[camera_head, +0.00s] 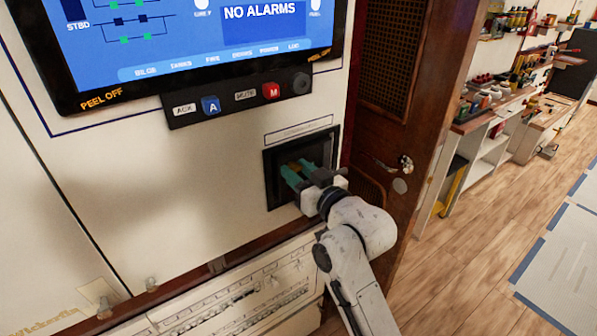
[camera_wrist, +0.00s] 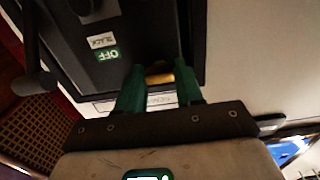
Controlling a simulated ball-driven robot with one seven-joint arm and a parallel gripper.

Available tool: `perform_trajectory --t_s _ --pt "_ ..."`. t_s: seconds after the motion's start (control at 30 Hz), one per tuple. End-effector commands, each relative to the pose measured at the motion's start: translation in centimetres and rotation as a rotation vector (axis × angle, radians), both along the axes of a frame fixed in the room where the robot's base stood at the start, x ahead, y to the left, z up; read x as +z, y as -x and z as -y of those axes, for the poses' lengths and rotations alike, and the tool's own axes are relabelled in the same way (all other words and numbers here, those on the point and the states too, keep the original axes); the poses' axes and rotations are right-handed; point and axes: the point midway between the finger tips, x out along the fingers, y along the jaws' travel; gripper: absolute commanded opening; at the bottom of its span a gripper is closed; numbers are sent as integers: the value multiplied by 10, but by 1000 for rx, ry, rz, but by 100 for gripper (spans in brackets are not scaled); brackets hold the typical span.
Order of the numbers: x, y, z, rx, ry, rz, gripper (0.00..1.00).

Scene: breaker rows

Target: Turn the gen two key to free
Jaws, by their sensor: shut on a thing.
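A recessed black switch box (camera_head: 271,183) is set in the cream wall panel below the screen; its dark face (camera_wrist: 150,30) fills the upper left of the wrist view. My gripper (camera_head: 294,173) reaches into the box with its green fingers. In the wrist view my gripper (camera_wrist: 160,82) is shut on a brass-coloured key (camera_wrist: 159,78), with one green finger on each side. A green label reading OFF (camera_wrist: 108,55) sits beside the key, and a pale label (camera_wrist: 101,41) lies past it. The label under the fingers is partly hidden. The key's exact angle is hard to tell.
The alarm screen (camera_head: 200,35) and its strip of buttons (camera_head: 238,101) are above the box. A wooden door (camera_head: 390,110) stands just right of it. A cream breaker panel (camera_head: 240,300) lies below. Open wooden floor and workbenches are further right.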

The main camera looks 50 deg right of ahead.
Motion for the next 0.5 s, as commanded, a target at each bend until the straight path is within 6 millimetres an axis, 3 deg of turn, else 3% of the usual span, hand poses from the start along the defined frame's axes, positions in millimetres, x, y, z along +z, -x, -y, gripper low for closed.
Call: perform_trajectory --t_s 0.23,0.5 --pt "0 0 0 0 0 0 6" --pt "0 0 0 0 29 -8 6"
